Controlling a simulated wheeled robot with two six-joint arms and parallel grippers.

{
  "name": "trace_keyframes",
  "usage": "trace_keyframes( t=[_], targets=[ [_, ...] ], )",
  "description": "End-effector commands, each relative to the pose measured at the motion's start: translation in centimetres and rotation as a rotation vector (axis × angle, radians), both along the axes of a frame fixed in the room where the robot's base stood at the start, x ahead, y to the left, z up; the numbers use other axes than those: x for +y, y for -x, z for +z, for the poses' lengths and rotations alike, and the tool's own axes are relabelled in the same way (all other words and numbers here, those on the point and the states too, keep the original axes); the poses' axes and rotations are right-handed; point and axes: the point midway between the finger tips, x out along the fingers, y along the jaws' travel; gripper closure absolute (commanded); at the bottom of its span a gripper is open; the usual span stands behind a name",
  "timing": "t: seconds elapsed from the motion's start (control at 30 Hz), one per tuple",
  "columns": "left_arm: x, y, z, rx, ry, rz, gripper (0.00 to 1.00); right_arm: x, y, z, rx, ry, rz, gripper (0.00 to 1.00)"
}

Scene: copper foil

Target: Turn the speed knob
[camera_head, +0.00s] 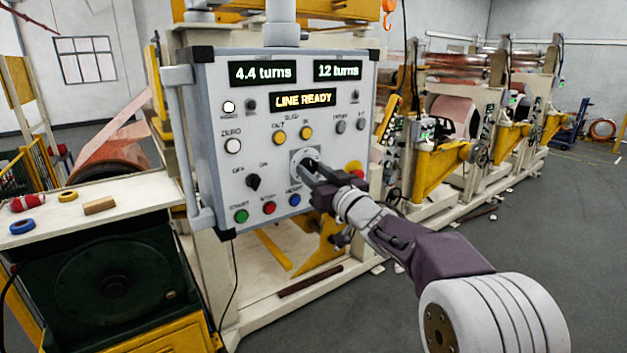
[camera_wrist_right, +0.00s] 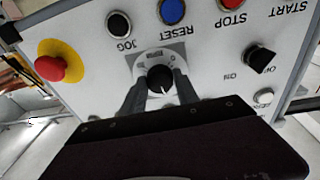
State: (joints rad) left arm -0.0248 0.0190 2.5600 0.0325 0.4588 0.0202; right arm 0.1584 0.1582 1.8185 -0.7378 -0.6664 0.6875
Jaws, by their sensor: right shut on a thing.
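The speed knob (camera_wrist_right: 160,79) is a round black knob with a white pointer line, set on a light dial plate in the control panel (camera_head: 215,100). In the wrist view my right gripper (camera_wrist_right: 160,85) has one finger on each side of it and is shut on it. In the head view my right gripper (camera_head: 312,168) reaches the panel from the lower right and mostly hides the knob. The panel's displays read "4.4 turns", "12 turns" and "LINE READY". My left gripper is not in view.
A red emergency button (camera_wrist_right: 51,69) on a yellow base sits beside the knob. Below are green (camera_head: 241,216), red (camera_head: 269,208) and blue (camera_head: 295,200) buttons. A black selector switch (camera_head: 253,182) is to the left. A bench (camera_head: 130,200) with tape rolls stands left of the panel.

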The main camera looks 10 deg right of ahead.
Motion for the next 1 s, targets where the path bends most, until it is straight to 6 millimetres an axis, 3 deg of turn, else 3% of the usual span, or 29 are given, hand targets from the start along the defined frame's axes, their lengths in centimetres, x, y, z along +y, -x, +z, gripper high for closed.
trace_keyframes(
  t=[0.4,1.0],
  targets=[
    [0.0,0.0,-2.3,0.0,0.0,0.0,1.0,-0.3,-0.1,-0.3,-0.135,0.371,-0.002,1.0],
    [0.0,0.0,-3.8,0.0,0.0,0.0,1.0,-0.4,-0.2,-0.1,-0.298,0.819,-0.001,1.0]
  ],
)
